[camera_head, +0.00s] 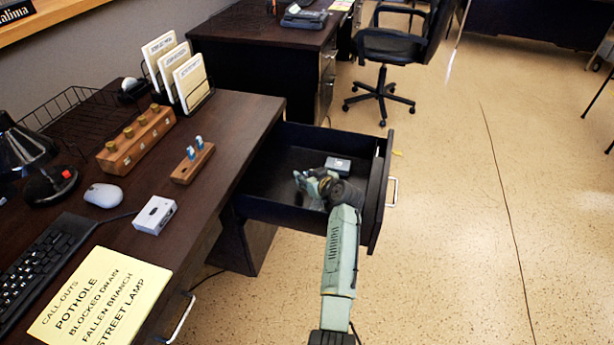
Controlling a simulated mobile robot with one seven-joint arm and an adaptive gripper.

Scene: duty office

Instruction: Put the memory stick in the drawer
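The drawer (262,208) of the dark desk is pulled open, with a silver handle on its front. My gripper (303,184) is inside or just over the drawer, seen from behind and partly hidden by my arm. Its fingers are small and I cannot make out whether they are apart or hold anything. A small wooden holder (186,171) on the desk carries two upright blue-and-white pieces (194,147) that look like memory sticks. I cannot identify any other memory stick; one in the gripper could be hidden.
The desk carries a white box (155,215), mouse (103,195), keyboard (40,268), yellow sheet (100,300), wooden block with brass knobs (137,140) and card rack (184,75). Floor right of the drawer is clear.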

